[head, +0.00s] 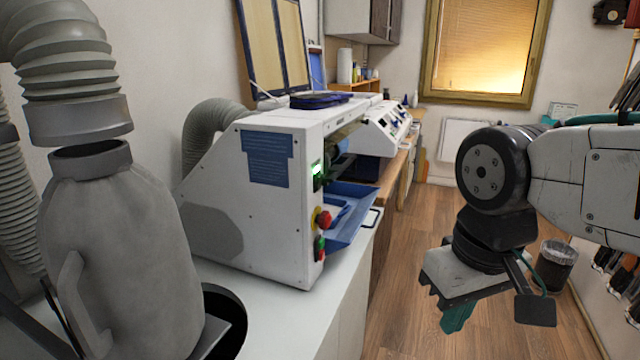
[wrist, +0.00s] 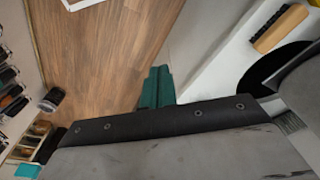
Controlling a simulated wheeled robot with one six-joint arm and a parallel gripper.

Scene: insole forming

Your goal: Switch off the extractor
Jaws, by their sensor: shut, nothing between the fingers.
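A white machine (head: 262,195) with a blue label plate stands on the white counter at centre left. Its front edge carries a lit green display (head: 317,170), a red knob on a yellow base (head: 323,220), and a small switch with green and red parts (head: 319,247). A grey hose (head: 203,128) runs behind it. I cannot tell from the pictures whether the switch belongs to the extractor. My gripper (head: 456,318) hangs over the floor right of the counter, apart from the machine. Its green fingers are shut and empty, also in the wrist view (wrist: 157,88).
A grey bottle-shaped body (head: 110,240) with a ribbed hose (head: 65,70) stands at the near left, beside a dark round opening (head: 225,315). A blue tray (head: 350,215) juts from the machine's front. A bin (head: 554,268) stands right. The floor between (head: 400,320) is clear.

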